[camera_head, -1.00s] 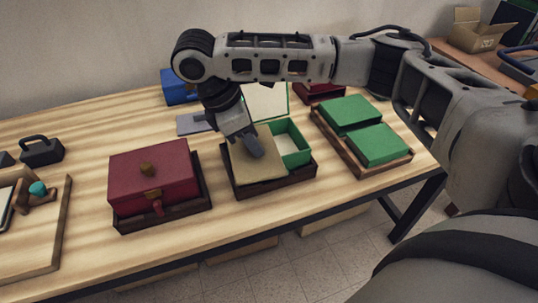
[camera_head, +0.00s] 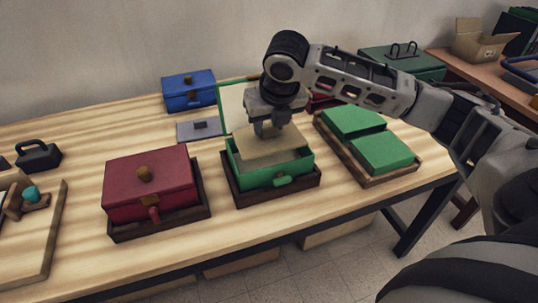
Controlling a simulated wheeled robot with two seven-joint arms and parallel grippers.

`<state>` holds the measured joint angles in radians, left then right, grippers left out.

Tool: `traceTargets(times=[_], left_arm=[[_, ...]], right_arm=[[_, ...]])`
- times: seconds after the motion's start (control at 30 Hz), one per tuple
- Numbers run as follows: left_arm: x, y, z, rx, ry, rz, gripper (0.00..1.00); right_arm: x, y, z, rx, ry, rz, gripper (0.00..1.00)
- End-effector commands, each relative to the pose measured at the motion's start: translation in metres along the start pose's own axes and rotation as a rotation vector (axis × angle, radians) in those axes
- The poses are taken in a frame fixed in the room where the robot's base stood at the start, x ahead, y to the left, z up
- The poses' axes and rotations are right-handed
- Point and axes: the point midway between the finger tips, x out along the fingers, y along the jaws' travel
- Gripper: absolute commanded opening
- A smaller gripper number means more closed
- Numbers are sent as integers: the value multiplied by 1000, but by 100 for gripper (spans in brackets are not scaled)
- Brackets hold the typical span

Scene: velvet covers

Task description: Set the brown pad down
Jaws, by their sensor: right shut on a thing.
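My right gripper (camera_head: 268,131) points down and is shut on the brown pad (camera_head: 262,150). The pad is flat and thin, a little tilted in the picture, over the mouth of the open green box (camera_head: 255,178). I cannot tell whether it touches the box's walls. The green box stands in a dark tray (camera_head: 307,190) with its lid (camera_head: 234,108) raised at the back. The pad hides most of the box's inside. My left gripper is not in view.
A closed red box (camera_head: 130,179) in a dark tray stands to the left. A wooden tray with green pads (camera_head: 385,153) stands to the right. Behind are a blue box (camera_head: 187,92) and a grey plate (camera_head: 211,133). Bare table lies at the front.

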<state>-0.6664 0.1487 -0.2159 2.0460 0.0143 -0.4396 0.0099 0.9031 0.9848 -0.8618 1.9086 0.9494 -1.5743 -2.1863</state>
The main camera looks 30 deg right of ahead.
Motion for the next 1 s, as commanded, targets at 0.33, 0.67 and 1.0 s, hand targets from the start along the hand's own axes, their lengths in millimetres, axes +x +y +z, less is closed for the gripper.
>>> traceTargets(times=[0.33, 0.67, 1.0], left_arm=[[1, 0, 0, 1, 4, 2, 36], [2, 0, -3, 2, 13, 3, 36], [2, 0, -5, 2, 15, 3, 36]], right_arm=[[39, 0, -16, 3, 2, -3, 13], [68, 0, -28, 4, 0, -2, 13], [69, 0, -28, 4, 1, -2, 57]])
